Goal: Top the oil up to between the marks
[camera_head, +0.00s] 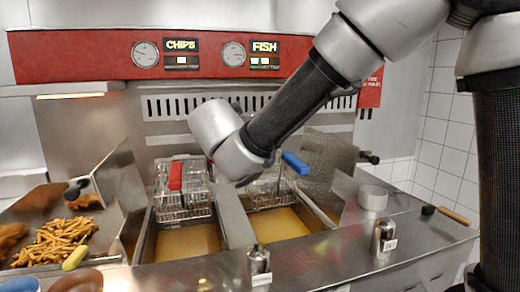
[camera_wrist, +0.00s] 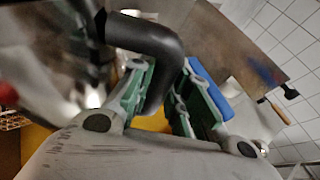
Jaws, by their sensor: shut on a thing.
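Two fryer tanks stand side by side, the left oil (camera_head: 188,241) under the CHIPS sign (camera_head: 181,45) and the right oil (camera_head: 278,225) under the FISH sign (camera_head: 264,47). I cannot make out level marks. A red-handled basket (camera_head: 183,203) hangs over the left tank, and a blue-handled basket (camera_head: 264,192) over the right, partly behind my arm. In the wrist view, my gripper (camera_wrist: 163,92) is shut on a thick, bent black handle (camera_wrist: 152,38). It seems to belong to a blurred metal vessel (camera_wrist: 50,65). The head view hides my gripper and the vessel behind my wrist.
Chips (camera_head: 57,241) lie in a tray at left. A raised metal panel (camera_head: 329,160) flanks the right tank.

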